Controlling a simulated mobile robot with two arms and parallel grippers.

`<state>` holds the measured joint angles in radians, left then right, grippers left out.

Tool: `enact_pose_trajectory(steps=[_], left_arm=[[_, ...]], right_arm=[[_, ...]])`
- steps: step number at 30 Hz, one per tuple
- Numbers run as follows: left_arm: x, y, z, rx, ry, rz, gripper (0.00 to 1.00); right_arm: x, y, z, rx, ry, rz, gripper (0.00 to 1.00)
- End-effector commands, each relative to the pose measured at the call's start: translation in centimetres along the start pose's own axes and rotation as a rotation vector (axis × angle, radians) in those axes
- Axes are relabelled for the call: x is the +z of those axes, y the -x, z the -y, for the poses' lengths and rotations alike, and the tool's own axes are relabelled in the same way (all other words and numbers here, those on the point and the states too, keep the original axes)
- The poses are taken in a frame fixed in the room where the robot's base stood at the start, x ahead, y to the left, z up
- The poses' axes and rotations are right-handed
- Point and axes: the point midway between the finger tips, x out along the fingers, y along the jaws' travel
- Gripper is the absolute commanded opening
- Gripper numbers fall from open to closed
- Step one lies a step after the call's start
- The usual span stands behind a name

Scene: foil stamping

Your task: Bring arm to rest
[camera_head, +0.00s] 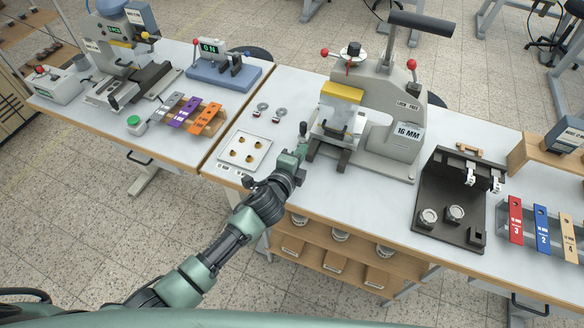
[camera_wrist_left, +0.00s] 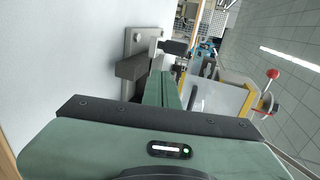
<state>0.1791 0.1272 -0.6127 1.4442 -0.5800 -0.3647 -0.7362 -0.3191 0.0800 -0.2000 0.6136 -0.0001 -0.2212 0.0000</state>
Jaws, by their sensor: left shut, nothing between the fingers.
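My left arm comes in from the lower left in the head view. Its gripper (camera_head: 300,150) is shut and empty, above the front of the table just left of the press's dark front rails. In the left wrist view the closed green fingers (camera_wrist_left: 165,90) point away from the camera, with a dark block and a grey metal plate (camera_wrist_left: 131,45) beyond them. My right gripper is in neither view.
The grey press (camera_head: 385,110) marked 16 MM stands close to the gripper. A white tray (camera_head: 262,146) with several brass pieces lies to its left. A dark fixture (camera_head: 437,190) and coloured strips (camera_head: 541,228) lie to the right. Bare tabletop (camera_head: 345,195) shows in front of the press.

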Motion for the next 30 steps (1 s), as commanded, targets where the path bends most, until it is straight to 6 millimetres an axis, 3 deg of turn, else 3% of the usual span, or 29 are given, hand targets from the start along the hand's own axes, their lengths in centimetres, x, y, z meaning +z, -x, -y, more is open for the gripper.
enact_pose_trajectory(steps=[10, 22, 26, 30], left_arm=[[0.0, 5.5, -0.2, 0.001, -0.001, 0.000, 0.00], [0.2, 7.0, -0.1, 0.008, 0.019, 0.008, 0.00], [2.0, 9.2, -1.3, 0.082, 0.222, 0.095, 0.00], [5.6, 15.4, -5.0, 0.256, 0.671, 0.303, 0.00]], right_arm=[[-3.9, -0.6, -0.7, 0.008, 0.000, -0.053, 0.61], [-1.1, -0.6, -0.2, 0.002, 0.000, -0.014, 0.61], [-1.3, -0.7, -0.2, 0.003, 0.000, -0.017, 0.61], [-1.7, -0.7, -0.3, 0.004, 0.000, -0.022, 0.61]])
